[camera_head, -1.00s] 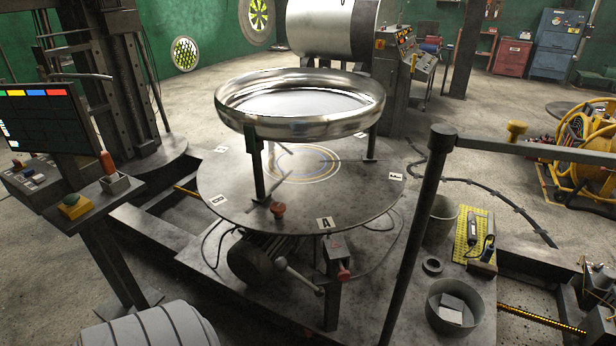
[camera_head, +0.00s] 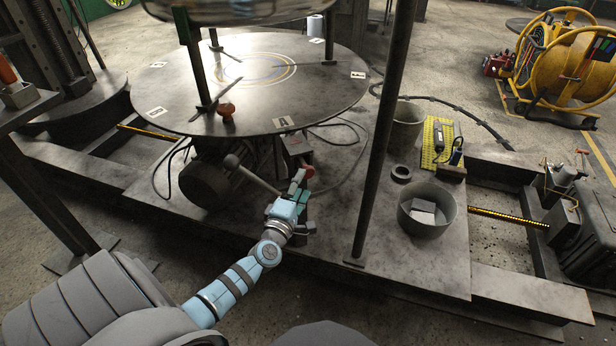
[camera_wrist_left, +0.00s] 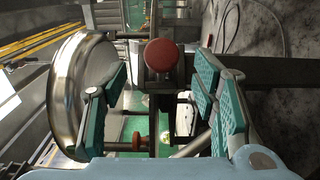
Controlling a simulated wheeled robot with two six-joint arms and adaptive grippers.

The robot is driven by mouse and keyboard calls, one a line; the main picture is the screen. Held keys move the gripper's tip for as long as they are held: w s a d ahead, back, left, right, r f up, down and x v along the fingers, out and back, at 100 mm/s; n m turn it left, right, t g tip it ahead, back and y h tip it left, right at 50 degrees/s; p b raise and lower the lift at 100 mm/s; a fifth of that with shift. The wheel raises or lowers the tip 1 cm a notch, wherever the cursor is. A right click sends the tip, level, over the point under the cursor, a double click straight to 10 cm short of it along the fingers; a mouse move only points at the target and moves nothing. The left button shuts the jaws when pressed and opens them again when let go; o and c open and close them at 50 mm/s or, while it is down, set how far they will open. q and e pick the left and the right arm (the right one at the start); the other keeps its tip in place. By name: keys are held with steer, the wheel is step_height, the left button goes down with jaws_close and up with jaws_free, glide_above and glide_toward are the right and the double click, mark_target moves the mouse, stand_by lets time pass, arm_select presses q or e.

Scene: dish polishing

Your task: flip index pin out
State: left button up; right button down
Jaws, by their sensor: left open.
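The index pin's red knob (camera_head: 309,172) sticks out from a small dark box (camera_head: 298,148) under the front edge of the round table (camera_head: 340,98), below its A label. In the left wrist view the red knob (camera_wrist_left: 161,55) is round, faces the camera and lies ahead of the fingers, near the middle of the gap. My left gripper (camera_head: 300,190) is open and close to the knob; its teal finger pads (camera_wrist_left: 165,92) stand apart with no object gripped. Whether a pad touches the knob cannot be told. My right gripper is out of view.
A polished metal dish (camera_head: 245,10) stands on posts above the table. A lever with a ball end (camera_head: 231,160) and a motor (camera_head: 203,183) are left of my gripper. A dark upright post (camera_head: 385,130) stands to the right, before a bucket (camera_head: 428,222).

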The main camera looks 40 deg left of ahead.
mark_target(307, 175)
arm_select(q)
steer(key=b+x, duration=0.1)
steer(key=x, duration=0.4)
steer(key=shift+w+a+f+b, duration=0.1)
steer(key=shift+w+f+b, duration=0.15)
steer(key=shift+b, duration=0.1)
steer(key=shift+w+a+r, duration=0.1)
steer(key=shift+w, duration=0.25)
jaws_close()
